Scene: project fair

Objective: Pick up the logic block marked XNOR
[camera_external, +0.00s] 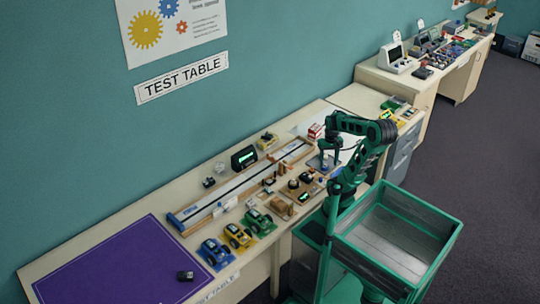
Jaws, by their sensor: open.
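My gripper (325,165) hangs from my green arm over the right part of the test table (50,258). It is open, and I see nothing held in it. No marking XNOR can be read in this view, so I cannot tell which block carries it. Small dark blocks stand on a tan board (305,196) in front of and left of my gripper.
Blue (215,254), yellow (238,236) and green (258,220) toy cars line the front edge. A long track (225,200) runs behind them. A red and white stack (316,131) stands behind my gripper. A black display (244,158) stands near the wall.

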